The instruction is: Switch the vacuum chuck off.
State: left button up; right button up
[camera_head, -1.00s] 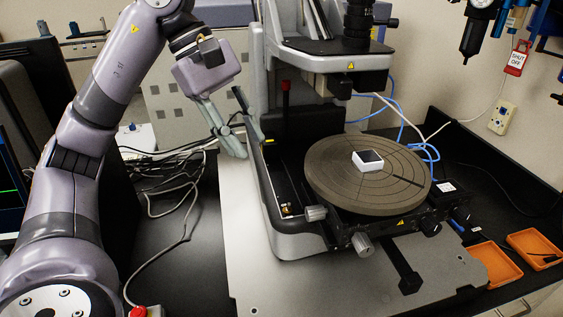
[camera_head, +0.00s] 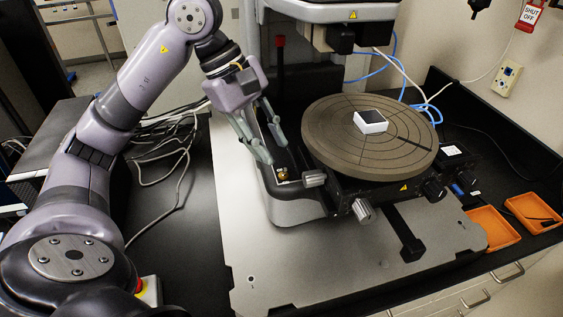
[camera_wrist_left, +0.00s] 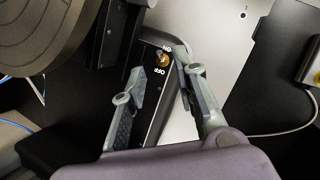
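The vacuum switch is a small brass toggle (camera_wrist_left: 163,61) on the black side strip of the stage base. Upside-down ON and OFF labels sit on either side of it in the left wrist view. It also shows in the head view as a brass spot (camera_head: 282,175). I cannot tell which way its lever leans. My left gripper (camera_head: 268,148) hangs above and behind the toggle in the head view. In the left wrist view its fingers (camera_wrist_left: 160,75) are apart and empty, with the toggle seen between their tips. My right gripper is out of view.
Stage knobs (camera_head: 363,210) stick out in front of the chuck. The microscope column and head (camera_head: 355,32) rise behind it. Orange trays (camera_head: 492,228) lie at the right. Loose cables (camera_head: 180,160) lie left of the metal base plate (camera_head: 290,265), whose front is clear.

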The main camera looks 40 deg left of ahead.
aim_at(285, 171)
pick_arm(q)
jog(key=shift+p+x, duration=0.35)
jog(key=shift+x, duration=2.45)
jog(key=shift+c, duration=0.2)
grip_shut()
